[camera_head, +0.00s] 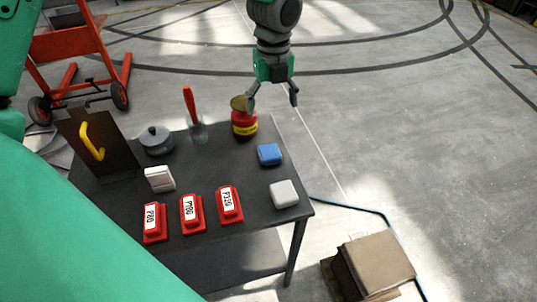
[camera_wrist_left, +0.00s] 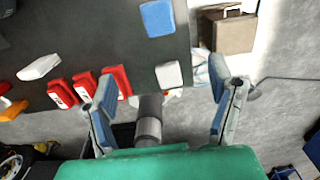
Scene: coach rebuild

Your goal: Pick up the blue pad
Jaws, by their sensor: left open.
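The blue pad (camera_head: 268,154) lies flat near the right edge of the dark table (camera_head: 240,190). It also shows at the top of the left wrist view (camera_wrist_left: 157,18), on the dark tabletop, with nothing touching it. My left gripper (camera_head: 272,98) is open and empty, and in the head view it appears above the pad, near the red jar. In the left wrist view its two fingers (camera_wrist_left: 163,80) are spread wide, and the pad shows beyond their tips. My right gripper is not in view.
A white pad (camera_head: 284,193) lies in front of the blue pad. A red jar (camera_head: 244,124), a red-handled tool (camera_head: 190,105), a grey pot (camera_head: 156,140) and red labelled blocks (camera_head: 192,213) are on the table. A cardboard box (camera_head: 376,262) stands at right.

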